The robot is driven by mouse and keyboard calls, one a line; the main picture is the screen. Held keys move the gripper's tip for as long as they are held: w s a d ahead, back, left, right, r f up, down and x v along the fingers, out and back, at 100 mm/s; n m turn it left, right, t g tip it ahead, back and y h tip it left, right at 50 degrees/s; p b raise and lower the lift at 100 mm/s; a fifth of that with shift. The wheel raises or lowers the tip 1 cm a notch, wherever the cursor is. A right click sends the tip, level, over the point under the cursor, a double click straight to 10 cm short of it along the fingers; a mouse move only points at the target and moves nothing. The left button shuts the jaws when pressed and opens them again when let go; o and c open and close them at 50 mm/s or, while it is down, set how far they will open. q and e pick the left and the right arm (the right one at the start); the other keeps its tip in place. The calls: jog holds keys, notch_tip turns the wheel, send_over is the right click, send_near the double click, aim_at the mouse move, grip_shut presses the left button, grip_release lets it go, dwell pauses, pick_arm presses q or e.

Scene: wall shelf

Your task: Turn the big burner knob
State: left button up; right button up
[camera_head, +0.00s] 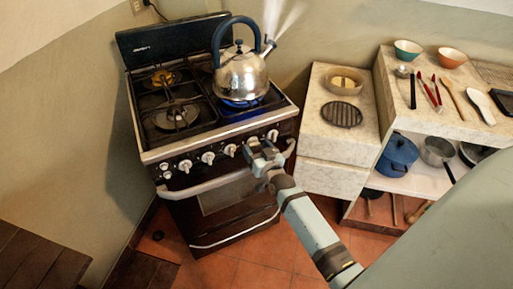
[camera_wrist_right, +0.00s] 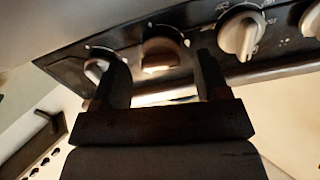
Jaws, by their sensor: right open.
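The stove (camera_head: 222,195) has a row of light knobs along its front panel. My right gripper (camera_head: 258,150) is at the right part of this row, close in front of the panel. In the right wrist view its two fingers (camera_wrist_right: 160,80) are apart, with a blurred knob (camera_wrist_right: 160,52) between and just beyond their tips. I cannot tell whether they touch it. A larger-looking knob (camera_wrist_right: 240,32) is just right of the fingers, and another knob (camera_wrist_right: 97,68) is partly behind the left finger. Which knob is the big burner one is unclear. My left gripper is out of view.
The oven handle (camera_head: 205,185) runs below the knobs. A stone counter (camera_head: 340,148) with a black trivet (camera_head: 342,114) stands right of the stove.

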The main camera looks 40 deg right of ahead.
jog(key=shift+w, duration=0.3)
